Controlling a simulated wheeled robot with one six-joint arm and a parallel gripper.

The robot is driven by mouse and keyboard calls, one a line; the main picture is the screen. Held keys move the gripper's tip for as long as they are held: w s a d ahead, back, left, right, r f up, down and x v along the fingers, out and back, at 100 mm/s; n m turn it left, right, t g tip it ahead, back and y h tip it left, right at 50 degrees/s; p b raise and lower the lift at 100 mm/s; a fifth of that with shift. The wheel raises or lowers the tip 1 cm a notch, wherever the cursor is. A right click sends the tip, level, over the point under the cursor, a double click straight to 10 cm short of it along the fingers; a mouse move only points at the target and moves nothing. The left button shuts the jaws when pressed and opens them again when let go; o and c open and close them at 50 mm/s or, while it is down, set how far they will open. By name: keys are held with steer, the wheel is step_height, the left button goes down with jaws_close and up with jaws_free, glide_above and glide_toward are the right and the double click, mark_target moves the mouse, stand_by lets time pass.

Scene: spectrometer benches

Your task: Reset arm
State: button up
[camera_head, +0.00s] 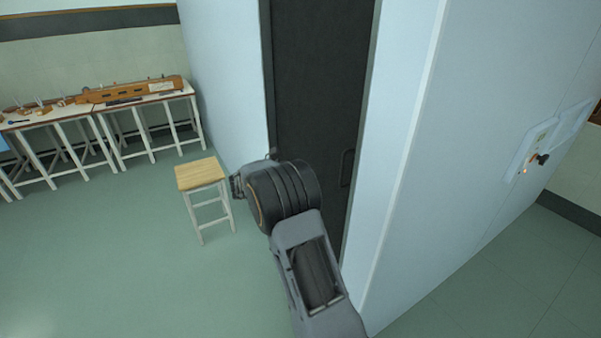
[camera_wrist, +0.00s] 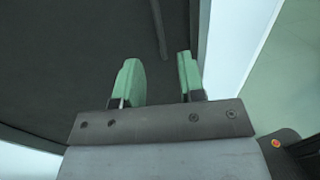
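My gripper shows in the wrist view (camera_wrist: 158,80) with its two green-padded fingers apart and nothing between them. It faces a dark door (camera_wrist: 60,60), and part of the door's handle shows beyond the fingers. In the head view my arm reaches up in front of the dark door (camera_head: 318,80), and the fingers are mostly hidden behind the wrist. The door's handle (camera_head: 347,168) stands to the right of my arm there. I cannot tell the exact gap between the gripper and the door.
A stool (camera_head: 201,175) with a wooden seat stands left of my arm. White benches (camera_head: 150,98) with wooden instruments line the back wall. A pale wall (camera_head: 470,120) with a switch panel (camera_head: 532,150) is at the right. The green floor (camera_head: 110,250) at left is clear.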

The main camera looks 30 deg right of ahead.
stand_by(0.3)
steer(key=s+a+f+m+t+y, duration=0.1)
steer(key=s+a+f+m+y, duration=0.55)
steer(key=s+f+y, duration=0.2)
steer(key=s+a+r+m+t+y, duration=0.3)
steer(key=s+a, duration=0.3)
steer(key=a, duration=0.2)
steer(key=s+a+r+m+t+y, duration=0.3)
steer(key=s+a+m+t+y, duration=0.1)
steer(key=a, duration=0.4)
steer(key=shift+s+a+r+m+t+y, duration=0.3)
steer(key=shift+s+m+t+y, duration=0.1)
steer(key=shift+s+m+y, duration=0.45)
steer(key=shift+s, duration=0.1)
